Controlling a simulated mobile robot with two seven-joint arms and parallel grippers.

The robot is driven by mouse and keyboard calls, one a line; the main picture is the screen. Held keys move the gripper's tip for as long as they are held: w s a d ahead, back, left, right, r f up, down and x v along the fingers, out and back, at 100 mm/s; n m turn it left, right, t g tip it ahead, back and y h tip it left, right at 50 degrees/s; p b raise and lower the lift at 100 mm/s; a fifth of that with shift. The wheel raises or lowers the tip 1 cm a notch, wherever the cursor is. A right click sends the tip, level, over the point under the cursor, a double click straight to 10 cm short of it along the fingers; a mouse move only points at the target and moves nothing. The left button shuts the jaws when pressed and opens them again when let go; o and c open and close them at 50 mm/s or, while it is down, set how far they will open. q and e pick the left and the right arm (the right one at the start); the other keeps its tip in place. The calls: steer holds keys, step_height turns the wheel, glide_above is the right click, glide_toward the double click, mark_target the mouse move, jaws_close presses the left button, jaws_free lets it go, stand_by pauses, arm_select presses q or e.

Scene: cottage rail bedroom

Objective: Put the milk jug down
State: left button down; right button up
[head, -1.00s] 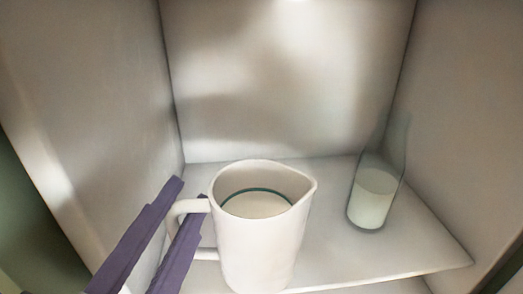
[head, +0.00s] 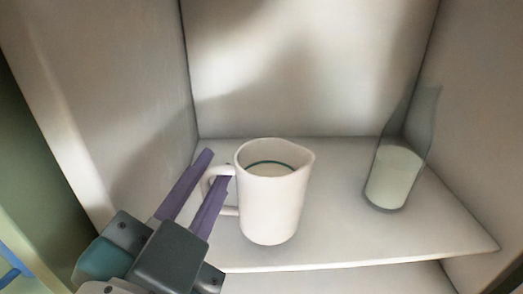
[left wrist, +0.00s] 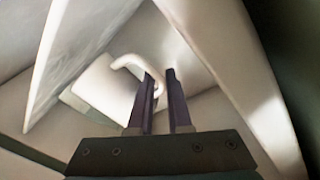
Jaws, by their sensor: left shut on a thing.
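The milk jug (head: 272,208) is white and upright, with a spout at the right and a handle at the left. A dark green line rings its inside above pale milk. My left gripper (head: 214,170) is shut on the jug's handle, with one purple finger on each side. The jug is over the cabinet shelf (head: 340,225), behind its front edge; I cannot tell whether its base touches. In the left wrist view the jug (left wrist: 103,92) shows beyond the fingers, its curved handle at the fingertips (left wrist: 160,76). My right gripper is not in view.
A clear glass bottle (head: 393,178), partly filled with milk, stands on the shelf to the right, apart from the jug. Cabinet walls close in the left, back and right. Bare shelf lies between jug and bottle and behind the jug.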

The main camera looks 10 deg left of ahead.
arm_select(q)
steer(key=shift+f+b, duration=0.3)
steer(key=shift+f, duration=0.65)
steer(key=shift+w+f, duration=0.1)
steer(key=shift+f, duration=0.05)
steer(key=shift+w, duration=0.1)
steer(key=shift+f, duration=0.15)
steer(key=c, duration=0.8)
jaws_free()
steer(key=shift+a, duration=0.1)
steer(key=shift+c, duration=0.2)
